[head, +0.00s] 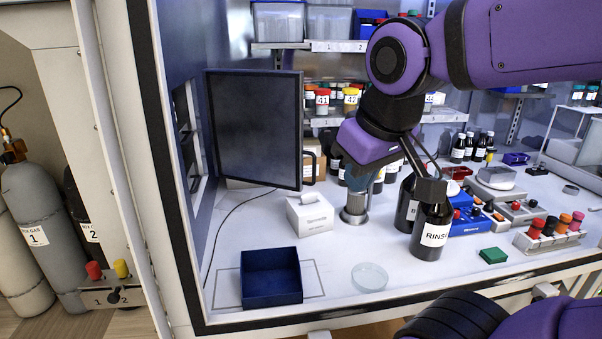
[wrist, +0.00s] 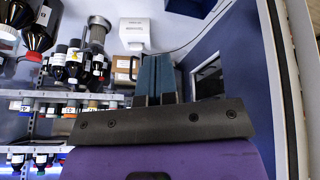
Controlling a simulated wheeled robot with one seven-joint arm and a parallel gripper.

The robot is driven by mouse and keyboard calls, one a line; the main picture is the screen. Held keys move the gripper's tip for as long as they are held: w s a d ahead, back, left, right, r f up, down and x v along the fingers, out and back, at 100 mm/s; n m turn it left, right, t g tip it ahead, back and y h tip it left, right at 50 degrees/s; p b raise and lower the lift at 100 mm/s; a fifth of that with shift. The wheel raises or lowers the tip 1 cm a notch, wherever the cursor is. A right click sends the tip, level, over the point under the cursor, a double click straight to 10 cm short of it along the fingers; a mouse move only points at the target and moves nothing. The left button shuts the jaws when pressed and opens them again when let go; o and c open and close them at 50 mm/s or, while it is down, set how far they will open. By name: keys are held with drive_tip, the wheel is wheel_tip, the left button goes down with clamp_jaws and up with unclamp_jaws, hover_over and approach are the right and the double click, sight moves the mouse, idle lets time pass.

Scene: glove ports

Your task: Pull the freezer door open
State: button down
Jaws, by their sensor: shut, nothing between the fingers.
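The freezer door (head: 253,125) is a dark, flat panel at the left of the bench in the head view. It stands out from the left wall beside a pale-rimmed opening (head: 187,140), so it looks swung open. Its black bar handle (head: 311,166) is on its right edge. My gripper (head: 355,178) is to the right of the handle, apart from it, pointing down. In the wrist view its blue-grey fingers (wrist: 157,78) are together with nothing between them. The wall opening (wrist: 207,80) shows to their right there. The hinge side is hard to make out.
A white box (head: 310,214), a metal cylinder (head: 354,207) and dark bottles, one a RINSE bottle (head: 432,232), stand below and beside my gripper. A blue bin (head: 270,278) and glass dish (head: 370,277) are in front. Shelves (head: 330,120) of jars line the back.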

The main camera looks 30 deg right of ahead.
drive_tip(key=w+f+g, duration=0.1)
drive_tip(key=n+t+h, duration=0.5)
drive_tip(key=n+h, duration=1)
drive_tip(key=n, duration=0.8)
approach(313, 174)
drive_tip(key=x, duration=0.7)
drive_tip(key=shift+w+d, duration=0.15)
drive_tip(key=shift+d, duration=0.05)
drive_tip(key=shift+d+g+h, duration=0.1)
drive_tip(key=shift+g+h, duration=0.2)
drive_tip(key=shift+g, duration=0.1)
